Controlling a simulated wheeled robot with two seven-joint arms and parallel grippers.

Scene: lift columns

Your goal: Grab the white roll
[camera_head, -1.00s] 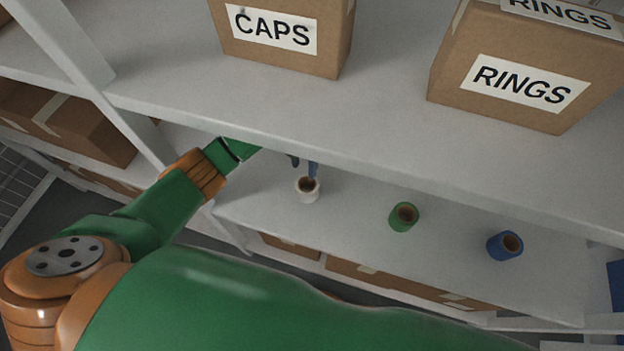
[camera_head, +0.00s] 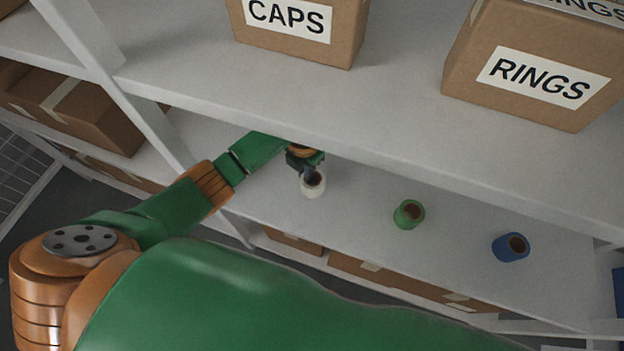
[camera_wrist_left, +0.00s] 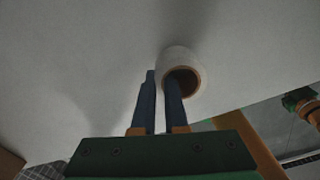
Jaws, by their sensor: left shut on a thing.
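The white roll (camera_head: 313,187) stands on the lower shelf, the leftmost of three rolls. My left gripper (camera_head: 312,174) reaches in under the upper shelf and is shut on the roll's wall. In the left wrist view the roll (camera_wrist_left: 186,62) shows its brown hollow core, and the two dark fingers of my left gripper (camera_wrist_left: 163,80) sit at its left side, one at the core opening and one outside. I cannot tell any gap between the roll and the shelf. My right gripper is not in view.
A green roll (camera_head: 409,214) and a blue roll (camera_head: 511,247) stand to the right on the same lower shelf (camera_head: 455,238). The upper shelf (camera_head: 400,130) overhangs my left forearm and carries a CAPS box (camera_head: 300,45) and a RINGS box (camera_head: 530,80). A shelf post (camera_head: 140,115) stands at left.

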